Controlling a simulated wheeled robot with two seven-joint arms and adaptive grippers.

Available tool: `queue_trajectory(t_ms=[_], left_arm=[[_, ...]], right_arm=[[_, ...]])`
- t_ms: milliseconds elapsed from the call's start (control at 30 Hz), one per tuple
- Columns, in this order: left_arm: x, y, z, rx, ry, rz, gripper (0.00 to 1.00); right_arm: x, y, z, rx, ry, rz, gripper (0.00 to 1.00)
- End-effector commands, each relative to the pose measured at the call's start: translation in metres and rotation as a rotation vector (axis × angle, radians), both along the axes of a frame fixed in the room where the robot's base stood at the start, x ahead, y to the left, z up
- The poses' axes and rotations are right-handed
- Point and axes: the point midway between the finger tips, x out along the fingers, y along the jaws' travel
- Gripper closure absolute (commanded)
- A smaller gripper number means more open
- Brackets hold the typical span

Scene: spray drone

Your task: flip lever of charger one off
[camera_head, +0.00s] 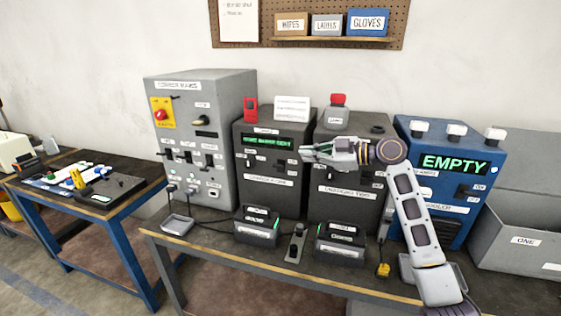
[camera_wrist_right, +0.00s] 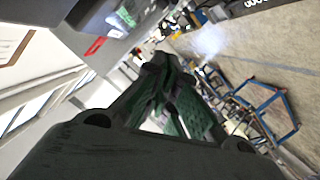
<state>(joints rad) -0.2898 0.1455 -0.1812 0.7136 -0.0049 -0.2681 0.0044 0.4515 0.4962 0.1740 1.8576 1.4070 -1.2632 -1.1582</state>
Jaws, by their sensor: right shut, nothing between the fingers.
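Charger one seems to be the left dark box (camera_head: 268,200), with a lit green display (camera_head: 267,141) and a white label too small to read surely. A small dark lever (camera_head: 291,164) appears at the right of its front; its position is too small to tell. My right gripper (camera_head: 306,149) is shut and empty, in front of the gap between this box and the second dark box (camera_head: 350,208), pointing left. In the right wrist view its dark fingers (camera_wrist_right: 160,65) are together, with nothing between them. My left gripper is not in view.
A grey panel cabinet (camera_head: 234,100) with switches stands left. A blue box (camera_head: 432,190) reading EMPTY and a grey bin (camera_head: 510,240) stand right. Two small dark units (camera_head: 257,226) (camera_head: 340,243) and a cable sit along the front of the bench (camera_head: 210,232).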

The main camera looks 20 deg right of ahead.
Motion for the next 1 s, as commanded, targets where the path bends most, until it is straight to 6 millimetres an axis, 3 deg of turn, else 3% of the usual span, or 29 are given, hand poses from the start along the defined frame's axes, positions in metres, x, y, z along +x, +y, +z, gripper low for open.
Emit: queue_trajectory(t_ms=[467, 1000], left_arm=[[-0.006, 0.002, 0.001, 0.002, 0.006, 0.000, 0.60], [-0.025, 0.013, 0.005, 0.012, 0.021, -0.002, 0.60]], right_arm=[[0.010, 0.012, -0.002, 0.001, -0.001, 0.000, 1.00], [0.054, 0.062, -0.016, 0.002, 0.000, 0.002, 1.00]])
